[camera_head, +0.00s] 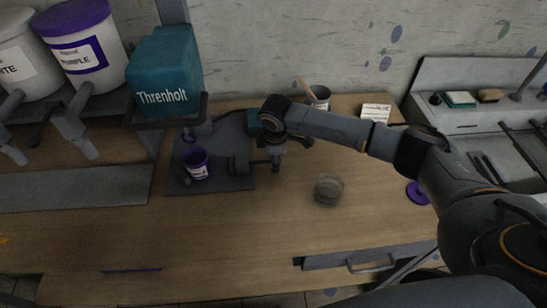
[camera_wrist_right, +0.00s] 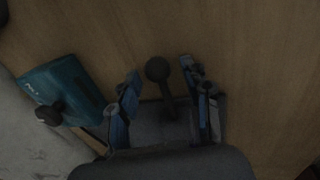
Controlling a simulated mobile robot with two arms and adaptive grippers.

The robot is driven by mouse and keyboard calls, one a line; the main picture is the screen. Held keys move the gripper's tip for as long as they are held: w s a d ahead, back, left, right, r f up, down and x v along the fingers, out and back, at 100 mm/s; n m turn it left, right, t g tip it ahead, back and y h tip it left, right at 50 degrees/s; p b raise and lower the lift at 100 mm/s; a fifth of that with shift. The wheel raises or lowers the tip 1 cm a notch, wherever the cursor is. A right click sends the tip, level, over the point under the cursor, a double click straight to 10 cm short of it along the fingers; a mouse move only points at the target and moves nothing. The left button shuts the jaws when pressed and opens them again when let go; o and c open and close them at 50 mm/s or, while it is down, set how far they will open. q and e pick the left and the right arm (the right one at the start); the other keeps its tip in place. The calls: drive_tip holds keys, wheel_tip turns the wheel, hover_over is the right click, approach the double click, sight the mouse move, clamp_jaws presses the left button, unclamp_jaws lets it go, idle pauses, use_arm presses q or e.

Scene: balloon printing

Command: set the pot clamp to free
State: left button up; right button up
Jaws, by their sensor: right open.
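The purple pot (camera_head: 197,168) stands on the dark base plate (camera_head: 215,186) under the teal Threnholt machine (camera_head: 163,75). The grey pot clamp (camera_head: 239,165) is beside the pot on its right, with a gap visible between them. A dark lever with a round knob (camera_wrist_right: 157,69), apparently the clamp handle, shows in the right wrist view. My right gripper (camera_head: 275,158) is low beside the clamp, at its right end. In the wrist view its two open fingers (camera_wrist_right: 160,78) stand on either side of the lever, with gaps on both sides. My left gripper is out of view.
A teal box (camera_wrist_right: 65,90) with a dark knob is left of the fingers in the wrist view. A glass bowl (camera_head: 328,190) and a purple ring (camera_head: 417,193) are to the right. A grey can (camera_head: 319,97) stands behind my arm. The front worktop is mostly clear.

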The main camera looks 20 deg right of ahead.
drive_tip(key=shift+r, duration=0.1)
drive_tip(key=shift+a+r, duration=0.15)
drive_tip(key=shift+r, duration=0.15)
wheel_tip(320, 180, up, 11)
drive_tip(key=s, duration=0.2)
drive_tip(key=shift+a, duration=0.15)
drive_tip(key=shift+s+f, duration=0.1)
drive_tip(key=shift+s, duration=0.1)
